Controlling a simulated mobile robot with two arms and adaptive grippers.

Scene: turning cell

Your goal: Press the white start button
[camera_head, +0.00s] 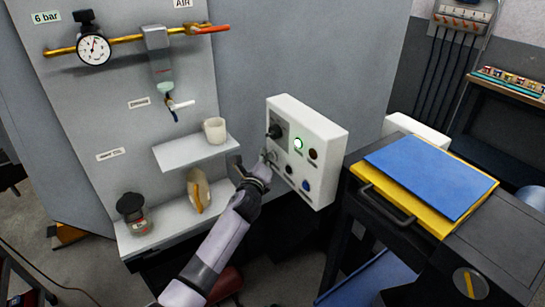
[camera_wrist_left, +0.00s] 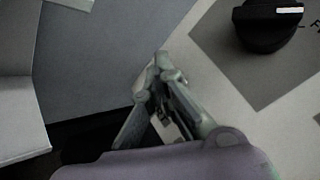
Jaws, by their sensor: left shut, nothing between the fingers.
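A white control box (camera_head: 322,140) stands in the middle of the head view. Its face carries a black rotary switch (camera_head: 274,131), a lit green button (camera_head: 298,143), a dark red button (camera_head: 313,154), a black button (camera_head: 290,169) and a blue button (camera_head: 305,185). I cannot clearly make out a white button; the lower left of the face is partly behind my gripper. My left gripper (camera_head: 262,163) is shut and empty, close to that lower left edge; contact cannot be told. In the left wrist view its fingertips (camera_wrist_left: 160,62) lie beside the box face, below left of the rotary switch (camera_wrist_left: 268,25).
Left of the gripper, a grey panel (camera_head: 130,95) bears a gauge (camera_head: 94,49), a shelf with a white cup (camera_head: 215,130) and a lower shelf with a dark-lidded jar (camera_head: 133,214). Right of the box, blue and yellow boards (camera_head: 430,176) lie on a dark cart.

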